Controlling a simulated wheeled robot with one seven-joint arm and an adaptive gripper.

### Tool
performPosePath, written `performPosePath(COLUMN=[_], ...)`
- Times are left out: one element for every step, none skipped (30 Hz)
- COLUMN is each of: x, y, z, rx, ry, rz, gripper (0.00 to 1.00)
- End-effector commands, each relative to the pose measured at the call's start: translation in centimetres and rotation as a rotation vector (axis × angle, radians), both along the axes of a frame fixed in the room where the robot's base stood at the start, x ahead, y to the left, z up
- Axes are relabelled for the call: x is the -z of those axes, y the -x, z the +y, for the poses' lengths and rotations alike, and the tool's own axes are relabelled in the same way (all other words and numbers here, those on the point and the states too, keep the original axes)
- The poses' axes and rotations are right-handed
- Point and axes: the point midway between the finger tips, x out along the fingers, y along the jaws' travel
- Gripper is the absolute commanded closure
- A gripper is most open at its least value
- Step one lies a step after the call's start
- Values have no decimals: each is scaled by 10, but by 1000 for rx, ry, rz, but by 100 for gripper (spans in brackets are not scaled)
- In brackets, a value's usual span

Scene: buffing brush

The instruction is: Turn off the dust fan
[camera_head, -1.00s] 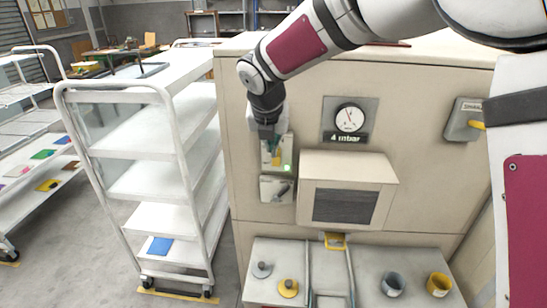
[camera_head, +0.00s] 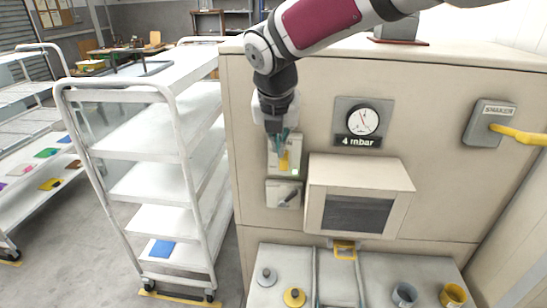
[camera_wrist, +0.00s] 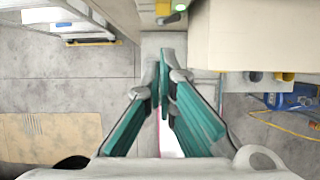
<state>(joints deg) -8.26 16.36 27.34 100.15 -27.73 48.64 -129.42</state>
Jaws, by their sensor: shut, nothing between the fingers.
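A switch box with a yellow lever (camera_head: 284,161) is on the beige cabinet's front, left of the gauge; its label cannot be read. In the wrist view the yellow lever (camera_wrist: 163,9) is at the top edge, beside a lit green lamp (camera_wrist: 180,6). My gripper (camera_head: 282,137) is in front of the upper part of this box and hides some of it. In the wrist view my teal fingers (camera_wrist: 159,75) are together and empty, below the lever in the picture. I cannot tell whether they touch the box. A second box with a dark handle (camera_head: 288,196) is just below.
A gauge reading "4 mbar" (camera_head: 362,121) and a protruding hood (camera_head: 360,172) are to the right. A "SHAKER" box (camera_head: 489,123) with a yellow lever is at far right. A white shelf cart (camera_head: 150,145) stands left. Bins and knobs sit on the ledge below.

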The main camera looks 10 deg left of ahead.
Motion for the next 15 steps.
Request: performPosePath(x=[1,1,2,2,2,2,2,2,2,2,2,2,2,2,3], y=[3,6,8,9,10,11,12,12,12,12,12,12,11,11,11], z=[-4,-6,-7,-8,-8,-8,-8,-8,-8,-8,-7,-7,-7,-7,-7], rx=[4,5,6,6,6,6,5,5,5,5,5,5,5,5,5], ry=[1,2,2,2,3,2,3,3,3,3,3,3,3,3,3], rz=[9,13,18,21,23,24,25,25,25,25,25,25,25,25,25], gripper=[100,100,100,100,100,100,100,100,100,100,100,100,100,100,100])
